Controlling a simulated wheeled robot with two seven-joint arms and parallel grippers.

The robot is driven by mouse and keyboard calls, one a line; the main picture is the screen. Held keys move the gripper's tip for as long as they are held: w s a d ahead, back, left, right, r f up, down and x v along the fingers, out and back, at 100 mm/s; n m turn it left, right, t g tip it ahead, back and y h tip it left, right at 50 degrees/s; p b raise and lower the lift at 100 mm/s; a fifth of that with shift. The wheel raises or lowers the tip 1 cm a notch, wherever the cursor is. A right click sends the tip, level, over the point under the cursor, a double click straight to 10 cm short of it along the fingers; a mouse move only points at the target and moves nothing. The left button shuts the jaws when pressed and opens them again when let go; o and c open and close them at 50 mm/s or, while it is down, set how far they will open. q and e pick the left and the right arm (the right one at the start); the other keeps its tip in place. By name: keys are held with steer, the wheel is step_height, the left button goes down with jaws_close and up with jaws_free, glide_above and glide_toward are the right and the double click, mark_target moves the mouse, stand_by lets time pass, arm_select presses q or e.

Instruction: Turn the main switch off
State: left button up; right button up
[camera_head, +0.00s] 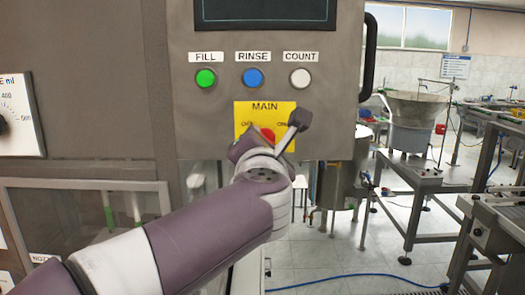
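The main switch shows as a yellow plate (249,109) marked MAIN, low on the grey control panel, with a red knob (267,134) at its middle. Small position labels flank the knob and are partly covered. My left gripper (273,132) is in front of the plate, with one dark finger left of the knob and the other to its upper right. The fingers are spread apart. I cannot tell whether either touches the knob, whose lower part is hidden by the gripper. The knob's exact angle is unclear. My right gripper is not in view.
Above the switch are a green FILL button (206,78), a blue RINSE button (253,78) and a white COUNT button (300,78). A black handle (370,55) runs along the panel's right edge. A metal bowl feeder (415,108) and tables stand farther right.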

arm_select(q)
steer(key=shift+f, duration=0.15)
stand_by(0.3)
steer(key=o, duration=1.1)
steer(key=shift+c, duration=0.2)
steer(key=s+b, duration=0.3)
steer(key=s, duration=0.9)
steer(key=shift+s+b, duration=0.35)
